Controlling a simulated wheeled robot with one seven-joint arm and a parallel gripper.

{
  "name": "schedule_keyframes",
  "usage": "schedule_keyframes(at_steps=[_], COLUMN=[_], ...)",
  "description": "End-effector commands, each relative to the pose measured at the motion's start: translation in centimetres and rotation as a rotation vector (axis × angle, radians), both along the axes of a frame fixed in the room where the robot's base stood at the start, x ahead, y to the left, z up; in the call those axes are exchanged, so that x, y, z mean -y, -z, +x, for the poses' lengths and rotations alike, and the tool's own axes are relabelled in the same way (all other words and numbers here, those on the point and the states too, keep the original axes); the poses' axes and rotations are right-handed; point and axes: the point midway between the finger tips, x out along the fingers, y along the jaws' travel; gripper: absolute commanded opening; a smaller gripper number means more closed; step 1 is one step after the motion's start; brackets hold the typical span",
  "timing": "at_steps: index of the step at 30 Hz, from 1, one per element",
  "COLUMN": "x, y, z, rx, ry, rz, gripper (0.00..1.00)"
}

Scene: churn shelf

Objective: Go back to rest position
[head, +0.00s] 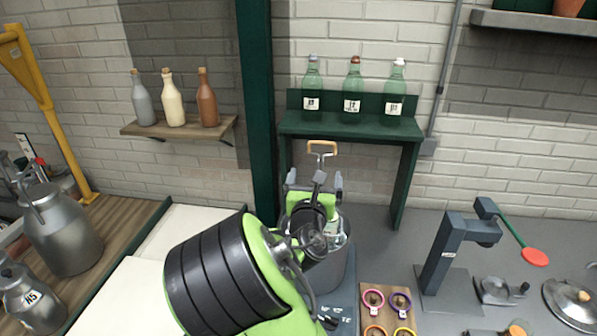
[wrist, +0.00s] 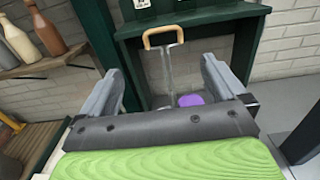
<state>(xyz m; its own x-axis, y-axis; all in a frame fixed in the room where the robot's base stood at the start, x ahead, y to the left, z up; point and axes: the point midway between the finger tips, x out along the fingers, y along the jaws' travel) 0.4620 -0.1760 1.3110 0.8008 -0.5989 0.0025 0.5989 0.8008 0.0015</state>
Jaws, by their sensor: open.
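My gripper (head: 316,180) is in front of the green shelf stand in the head view, raised over a grey pot (head: 338,265). In the wrist view my gripper (wrist: 160,82) has its two grey fingers wide apart with nothing between them. A metal-framed tool with a wooden handle (head: 322,148) stands upright just beyond the fingers; the handle also shows in the wrist view (wrist: 163,38). My arm hides the tool's lower part and much of the pot. A purple object (wrist: 190,99) shows low between the fingers in the wrist view.
A green shelf (head: 350,128) holds three green bottles. A wooden shelf (head: 180,130) at left holds three more bottles. A board with coloured rings (head: 386,302) and a dark stand (head: 452,250) are at right. Metal cans (head: 62,235) stand at far left.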

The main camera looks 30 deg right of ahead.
Motion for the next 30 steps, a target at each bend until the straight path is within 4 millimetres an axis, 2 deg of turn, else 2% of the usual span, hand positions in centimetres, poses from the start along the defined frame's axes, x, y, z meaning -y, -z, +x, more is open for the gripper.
schedule_keyframes(at_steps=[5, 7, 8, 10, 13, 16, 18, 21, 25, 27, 30], x=[0.0, 0.5, 0.9, 1.7, 1.1, -1.7, -4.4, -8.6, -13.6, -15.5, -17.1], y=[0.0, 0.6, 1.1, 2.9, 6.0, 7.8, 8.1, 7.6, 6.6, 6.5, 6.7], z=[0.0, -0.4, -0.9, -2.4, -5.2, -8.1, -10.4, -14.3, -20.5, -23.6, -26.7], rx=[0.001, 0.021, 0.041, 0.118, 0.266, 0.394, 0.463, 0.535, 0.611, 0.663, 0.732], ry=[0.001, 0.021, 0.041, 0.110, 0.257, 0.425, 0.552, 0.756, 1.046, 1.185, 1.321], rz=[0.004, 0.082, 0.155, 0.428, 0.943, 1.411, 1.694, 2.019, 2.272, 2.321, 2.331], gripper=[0.98, 0.98, 0.98, 0.98, 0.98, 0.98, 0.98, 0.98, 0.98, 0.98, 0.98])
